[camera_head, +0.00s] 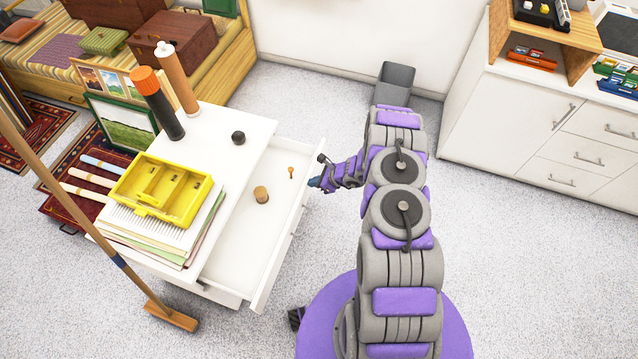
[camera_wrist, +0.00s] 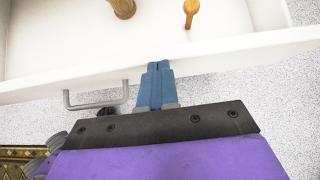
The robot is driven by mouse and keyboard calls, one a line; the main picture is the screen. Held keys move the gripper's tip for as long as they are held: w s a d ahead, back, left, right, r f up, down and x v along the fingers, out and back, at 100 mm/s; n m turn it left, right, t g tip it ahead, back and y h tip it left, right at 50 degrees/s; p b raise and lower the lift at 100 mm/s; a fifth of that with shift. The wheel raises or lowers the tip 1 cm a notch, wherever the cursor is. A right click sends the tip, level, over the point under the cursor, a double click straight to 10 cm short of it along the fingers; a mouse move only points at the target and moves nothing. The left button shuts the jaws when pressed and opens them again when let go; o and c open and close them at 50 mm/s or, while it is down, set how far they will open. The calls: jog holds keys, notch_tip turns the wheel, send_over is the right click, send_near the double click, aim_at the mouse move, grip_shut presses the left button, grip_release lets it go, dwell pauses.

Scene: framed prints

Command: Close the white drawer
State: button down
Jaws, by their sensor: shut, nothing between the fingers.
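The white drawer (camera_head: 238,243) is pulled out from a white cabinet (camera_head: 231,133) left of my arm. Inside it lie a cork-like cylinder (camera_head: 261,194) and a small wooden peg-shaped item (camera_head: 291,172). My gripper (camera_head: 315,182) is at the outer side of the drawer front, toward its far end. In the wrist view the blue fingers of my gripper (camera_wrist: 158,68) are together and empty, at the drawer's front panel (camera_wrist: 225,55). I cannot tell if they touch it. The grey bar handle (camera_wrist: 96,101) is to the left of the fingers.
On the cabinet top are a yellow organizer (camera_head: 161,188) on papers, two tall bottles and a dark knob-like item (camera_head: 238,138). A broom (camera_head: 110,250) leans at the left. A grey bin (camera_head: 390,82) stands by the wall; open carpet lies right of my arm.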

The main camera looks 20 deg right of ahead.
jog(key=w+a+b, duration=0.2)
jog(key=w+a, duration=0.8)
jog(key=a, duration=0.3)
jog(key=shift+a, duration=0.4)
jog(key=s+d+f+p+v, duration=0.1)
jog(key=f+p+v, duration=0.1)
jog(key=v, duration=1)
jog(key=shift+s+d+r, duration=0.2)
jog(key=shift+s+d, duration=0.1)
jog(key=shift+d, duration=0.35)
jog(key=shift+a, duration=0.1)
